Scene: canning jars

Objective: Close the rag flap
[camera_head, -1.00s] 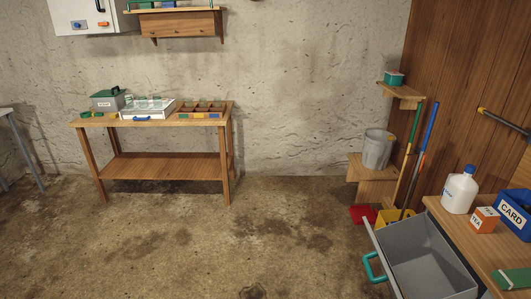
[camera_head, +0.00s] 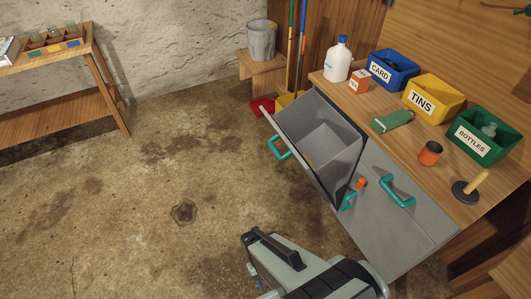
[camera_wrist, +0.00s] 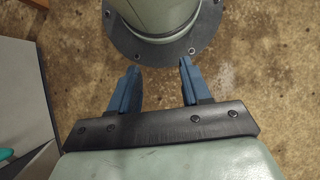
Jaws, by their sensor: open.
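A grey tilt-out flap (camera_head: 335,135) stands open at the front of the workbench, leaning outward with its hollow inside showing. I take it as the rag flap, though no label is readable. A teal handle (camera_head: 279,147) is on its outer face. My gripper (camera_wrist: 160,68) is open and empty in the wrist view, its two blue fingers apart above the floor. In the head view my arm is low, in front of the bench and apart from the flap. A grey panel (camera_wrist: 22,100) and a bit of teal show at the wrist view's left edge.
A closed grey front with a teal handle (camera_head: 397,191) is right of the flap. An orange piece (camera_head: 360,184) and another teal handle (camera_head: 348,201) are between them. The bench top (camera_head: 400,145) holds bins, a jug and small items. The floor (camera_head: 150,200) to the left is clear.

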